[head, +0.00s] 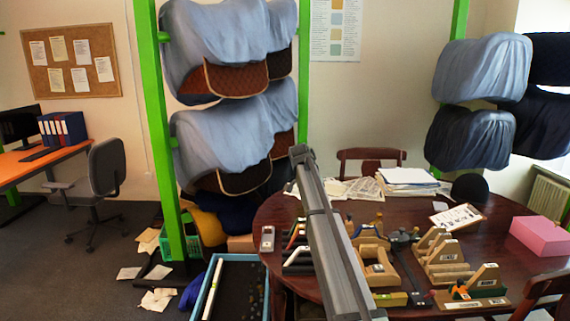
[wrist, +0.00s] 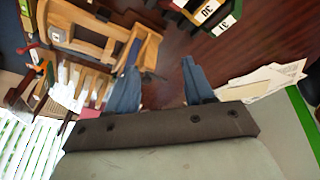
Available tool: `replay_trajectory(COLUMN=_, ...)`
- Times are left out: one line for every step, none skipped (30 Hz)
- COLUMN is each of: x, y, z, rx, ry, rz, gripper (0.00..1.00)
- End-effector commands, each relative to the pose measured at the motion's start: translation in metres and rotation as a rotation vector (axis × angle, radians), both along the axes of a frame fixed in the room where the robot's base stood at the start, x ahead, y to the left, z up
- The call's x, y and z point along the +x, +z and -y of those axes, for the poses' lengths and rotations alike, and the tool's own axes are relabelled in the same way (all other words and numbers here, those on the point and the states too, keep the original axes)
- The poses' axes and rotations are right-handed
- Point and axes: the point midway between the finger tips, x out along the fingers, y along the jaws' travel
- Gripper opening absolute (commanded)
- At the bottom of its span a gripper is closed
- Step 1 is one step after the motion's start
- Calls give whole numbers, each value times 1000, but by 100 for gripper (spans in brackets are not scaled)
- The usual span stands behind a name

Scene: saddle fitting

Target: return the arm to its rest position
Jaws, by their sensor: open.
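My gripper (wrist: 160,90) shows in the wrist view with its two blue fingers apart and nothing between them. Behind the fingers lies the dark red-brown table top (wrist: 170,45). In the head view a long grey bar (head: 335,235), which looks like part of my arm, rises across the round table (head: 500,215). I cannot make out the fingers in the head view.
Wooden fixtures (head: 440,258) and small tools crowd the table. A pink box (head: 541,236) and a paper stack (head: 408,177) stand on it. Green posts (head: 157,120) hold covered saddles (head: 220,140). In the wrist view, dark numbered blocks (wrist: 208,14) and loose papers (wrist: 262,83) are near.

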Motion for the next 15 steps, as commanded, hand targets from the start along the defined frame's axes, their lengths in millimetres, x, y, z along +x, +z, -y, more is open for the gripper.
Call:
replay_trajectory(x=-16, y=-5, z=-26, rx=-29, ry=44, rz=14, gripper=52)
replay_trajectory(x=-22, y=-7, z=-39, rx=-47, ry=67, rz=22, gripper=52)
replay_trajectory(x=-30, y=-9, z=-56, rx=-70, ry=99, rz=35, gripper=52)
replay_trajectory(x=-36, y=-11, z=-68, rx=-88, ry=123, rz=44, gripper=52)
replay_trajectory(x=-43, y=-13, z=-81, rx=-105, ry=147, rz=52, gripper=52)
replay_trajectory(x=-51, y=-16, z=-96, rx=-127, ry=179, rz=64, gripper=52)
replay_trajectory(x=-58, y=-19, z=-107, rx=-145, ry=202, rz=71, gripper=52)
replay_trajectory(x=-64, y=-22, z=-117, rx=-160, ry=226, rz=78, gripper=52)
replay_trajectory(x=-73, y=-27, z=-130, rx=-183, ry=259, rz=85, gripper=52)
replay_trajectory(x=-80, y=-32, z=-140, rx=-200, ry=285, rz=89, gripper=52)
replay_trajectory(x=-86, y=-37, z=-149, rx=-217, ry=311, rz=93, gripper=52)
replay_trajectory(x=-96, y=-47, z=-160, rx=-241, ry=349, rz=95, gripper=52)
replay_trajectory(x=-104, y=-57, z=-168, rx=-259, ry=379, rz=91, gripper=52)
replay_trajectory(x=-111, y=-68, z=-174, rx=-278, ry=410, rz=88, gripper=52)
replay_trajectory(x=-117, y=-81, z=-178, rx=-297, ry=441, rz=78, gripper=52)
